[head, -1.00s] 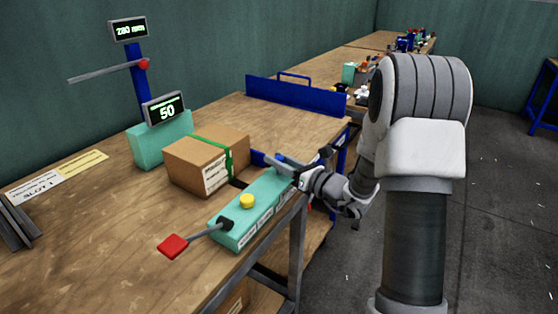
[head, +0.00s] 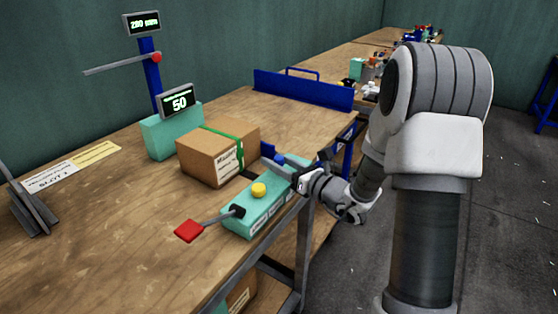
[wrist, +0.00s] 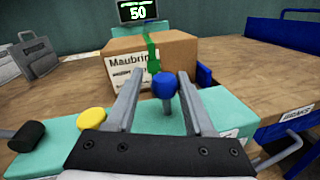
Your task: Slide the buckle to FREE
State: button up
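A teal control box (head: 247,221) lies along the table's front edge, with a yellow button (head: 258,190) and a red-ended lever (head: 189,231) at its near end. A blue round knob (wrist: 165,84) stands on a grey stem at the box's far part; it also shows in the head view (head: 280,160). I cannot tell for sure that this knob is the buckle, and I can read no FREE mark. My gripper (wrist: 157,84) is over the box, its two fingers apart. The knob is between the fingers, nearer the right one; contact is not clear.
A cardboard box (head: 208,160) with a green strap stands just behind the teal box. A teal stand (head: 172,135) with a display reading 50 is farther back. A blue barrier (head: 303,91) crosses the table beyond.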

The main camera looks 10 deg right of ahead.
jog(key=shift+o, duration=1)
jog(key=shift+d, duration=0.1)
jog(key=shift+s+d, duration=0.2)
jog(key=shift+s, duration=0.1)
jog(key=p+v, duration=0.2)
jog(key=v, duration=1.4)
jog(key=shift+s, duration=0.3)
jog(key=shift+d, duration=0.1)
